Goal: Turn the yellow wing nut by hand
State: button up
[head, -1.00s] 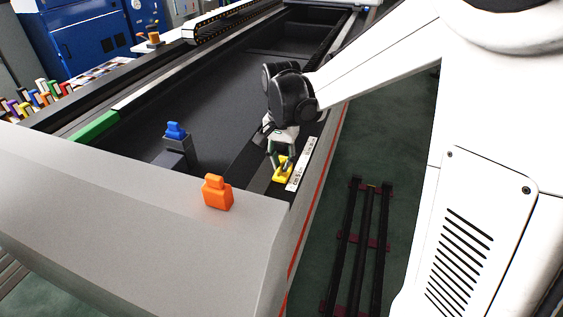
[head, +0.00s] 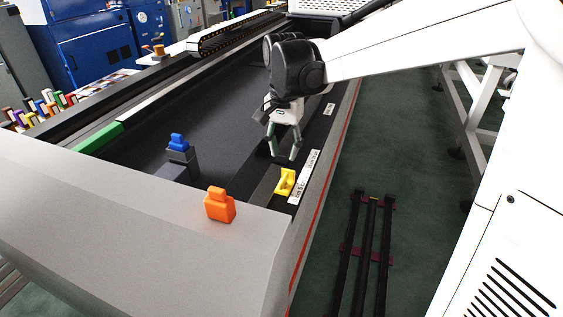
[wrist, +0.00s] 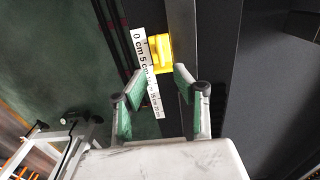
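The yellow wing nut (head: 285,182) sits on the dark right-hand rail of the rack, beside the white ruler strip. In the wrist view the yellow wing nut (wrist: 159,53) lies ahead of the fingertips, beside the ruler's zero end. My gripper (head: 285,158) hangs above the rail, a little beyond the wing nut and apart from it. In the wrist view my gripper (wrist: 164,82) has its two green-padded fingers spread, with nothing between them.
An orange block (head: 219,205) stands on the grey front cover. A blue piece (head: 179,143) stands on a dark post inside the rack. A green block (head: 98,137) lies along the left rail. The white ruler strip (head: 304,178) lies on the right edge.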

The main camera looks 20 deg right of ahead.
jog(key=shift+r, duration=1.75)
jog(key=s+f+n+t, duration=0.2)
jog(key=s+n+t, duration=0.5)
jog(key=s, duration=1.3)
jog(key=shift+s+f+n, duration=0.2)
jog(key=shift+f+n, duration=0.2)
